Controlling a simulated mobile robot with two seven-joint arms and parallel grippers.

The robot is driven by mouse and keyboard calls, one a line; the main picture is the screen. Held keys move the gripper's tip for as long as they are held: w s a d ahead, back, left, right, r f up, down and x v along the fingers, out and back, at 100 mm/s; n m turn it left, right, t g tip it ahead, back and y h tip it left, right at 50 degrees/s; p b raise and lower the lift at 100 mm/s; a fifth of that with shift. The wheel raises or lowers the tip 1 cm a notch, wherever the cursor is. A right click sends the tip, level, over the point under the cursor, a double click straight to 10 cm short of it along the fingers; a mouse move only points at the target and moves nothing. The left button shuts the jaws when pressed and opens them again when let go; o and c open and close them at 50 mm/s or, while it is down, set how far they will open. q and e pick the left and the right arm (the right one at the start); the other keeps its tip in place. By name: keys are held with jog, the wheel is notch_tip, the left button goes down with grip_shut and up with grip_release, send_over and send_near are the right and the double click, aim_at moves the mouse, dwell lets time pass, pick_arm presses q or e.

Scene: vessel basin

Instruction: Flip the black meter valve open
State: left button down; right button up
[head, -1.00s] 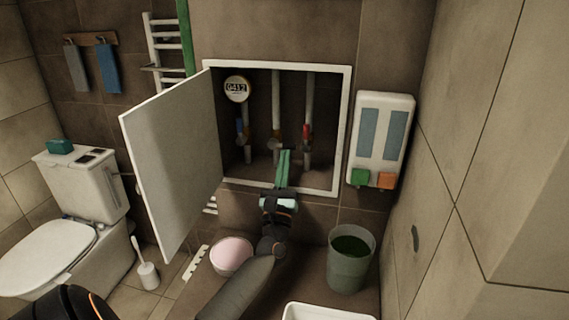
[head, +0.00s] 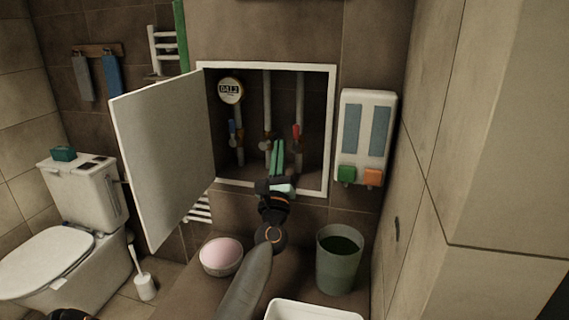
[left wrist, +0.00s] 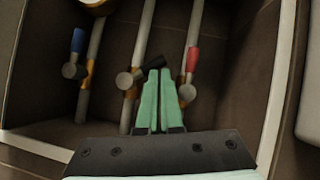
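The black valve handle (left wrist: 153,62) sits on the middle pipe in the wall cabinet. In the left wrist view it points right from its round valve body (left wrist: 124,81), across the pipe. My left gripper (left wrist: 157,73) has green fingers lying close together, with their tips just below and in front of the black handle. I cannot tell whether they touch it. In the head view the left gripper (head: 277,143) reaches into the cabinet, and its tips hide the black handle. My right gripper is not in view.
A blue-handled valve (left wrist: 77,41) stands left and a red-handled valve (left wrist: 192,60) close right of the fingers. The round meter (head: 231,91) is at the upper left. The white cabinet frame (head: 330,130) surrounds the opening, and its door (head: 165,160) hangs open at left.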

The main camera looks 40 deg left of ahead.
aim_at(274, 139)
pick_arm(q)
jog(key=shift+s+a+r, duration=0.1)
jog(key=shift+a+r, duration=0.15)
jog(key=shift+r, duration=0.75)
jog(key=shift+s+a+r, duration=0.1)
jog(key=shift+a+r, duration=0.05)
jog(key=shift+r, duration=0.15)
jog(key=shift+s+a+r, duration=0.1)
jog(key=shift+a+r, duration=0.1)
jog(key=shift+r, duration=0.05)
jog(key=shift+f, duration=0.15)
